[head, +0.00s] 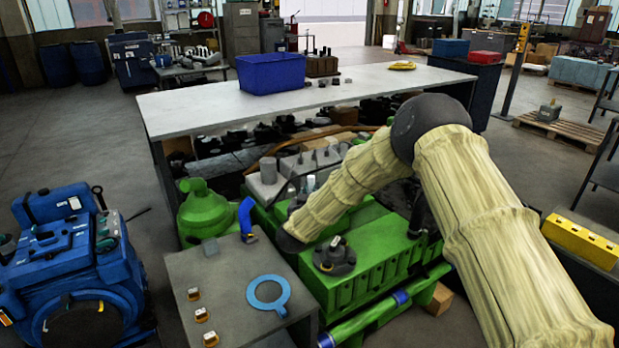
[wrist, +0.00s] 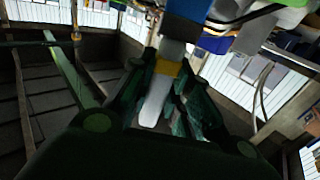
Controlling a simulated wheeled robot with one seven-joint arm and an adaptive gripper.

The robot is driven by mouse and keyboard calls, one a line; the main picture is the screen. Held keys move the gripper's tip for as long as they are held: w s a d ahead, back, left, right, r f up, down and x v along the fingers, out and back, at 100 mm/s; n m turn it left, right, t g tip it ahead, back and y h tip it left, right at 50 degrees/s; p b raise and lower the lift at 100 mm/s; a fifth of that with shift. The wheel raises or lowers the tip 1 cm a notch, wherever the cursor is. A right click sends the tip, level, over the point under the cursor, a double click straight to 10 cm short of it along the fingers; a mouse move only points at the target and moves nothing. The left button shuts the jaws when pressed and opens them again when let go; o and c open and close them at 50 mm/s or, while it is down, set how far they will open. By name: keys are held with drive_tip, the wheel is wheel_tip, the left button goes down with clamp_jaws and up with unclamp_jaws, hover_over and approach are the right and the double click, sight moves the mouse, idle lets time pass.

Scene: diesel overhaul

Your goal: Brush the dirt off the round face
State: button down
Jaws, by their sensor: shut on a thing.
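My gripper (wrist: 170,68) shows in the wrist view, its dark green fingers closed on a tool (wrist: 153,105). The tool has a white end, a yellow band and a grey and blue part beyond; I cannot make out bristles. In the head view my sleeved arm reaches down to the left over the green engine (head: 345,285), and I cannot make out the fingers there. Which surface is the round face is unclear. A flat blue ring (head: 268,293) lies on the grey stand, and a dark round part (head: 333,258) sits on the engine. Dirt is too small to tell.
The grey stand (head: 235,270) also bears several small brass-coloured pieces (head: 201,315). A blue machine (head: 75,260) is at left. Behind is a long workbench (head: 190,110) with a blue bin (head: 270,73).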

sight(311, 178)
drive_tip(key=shift+r+p, duration=1.2)
drive_tip(key=shift+r, duration=1.65)
